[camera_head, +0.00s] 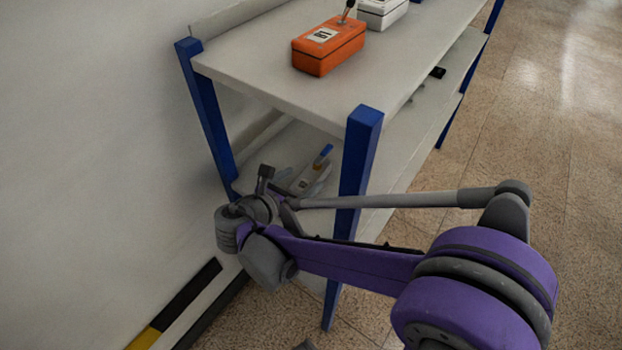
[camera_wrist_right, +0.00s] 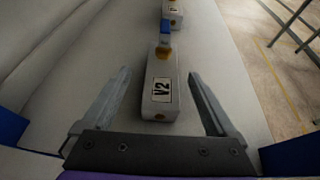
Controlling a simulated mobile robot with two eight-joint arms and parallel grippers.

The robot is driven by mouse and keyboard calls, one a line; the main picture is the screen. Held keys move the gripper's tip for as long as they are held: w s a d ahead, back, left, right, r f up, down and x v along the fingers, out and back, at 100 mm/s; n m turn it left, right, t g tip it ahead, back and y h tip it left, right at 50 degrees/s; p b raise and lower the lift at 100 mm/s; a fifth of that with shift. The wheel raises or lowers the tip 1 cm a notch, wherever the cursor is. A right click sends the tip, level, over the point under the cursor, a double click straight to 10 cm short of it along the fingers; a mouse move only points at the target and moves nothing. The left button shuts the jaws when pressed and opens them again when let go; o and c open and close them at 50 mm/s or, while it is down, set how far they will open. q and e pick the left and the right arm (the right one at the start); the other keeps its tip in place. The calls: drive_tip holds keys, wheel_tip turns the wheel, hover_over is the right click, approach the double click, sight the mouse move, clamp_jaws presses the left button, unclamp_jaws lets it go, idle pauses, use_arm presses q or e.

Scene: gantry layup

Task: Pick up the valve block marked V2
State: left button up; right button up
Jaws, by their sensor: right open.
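The valve block marked V2 (camera_wrist_right: 161,72) lies on the lower shelf, a pale long block with a black-framed V2 label, a blue part on its far end and brassy round spots. In the head view it is small and partly hidden (camera_head: 308,178) beside my right gripper. My right gripper (camera_wrist_right: 159,78) is open, one grey finger on each side of the block, with visible gaps between fingers and block. In the head view my right arm reaches to the lower shelf, under the upper shelf. My left gripper is not in view.
Another labelled pale block (camera_wrist_right: 173,18) lies beyond V2 on the shelf. Blue rack posts (camera_head: 358,165) stand close to my right arm. An orange box (camera_head: 328,50) and a white box (camera_head: 384,15) stand on the upper shelf (camera_head: 270,75). A wall is at left.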

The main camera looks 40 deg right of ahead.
sight(311, 175)
drive_tip(key=x, duration=0.5)
drive_tip(key=shift+s+b, duration=0.15)
drive_tip(key=shift+b, duration=0.25)
clamp_jaws()
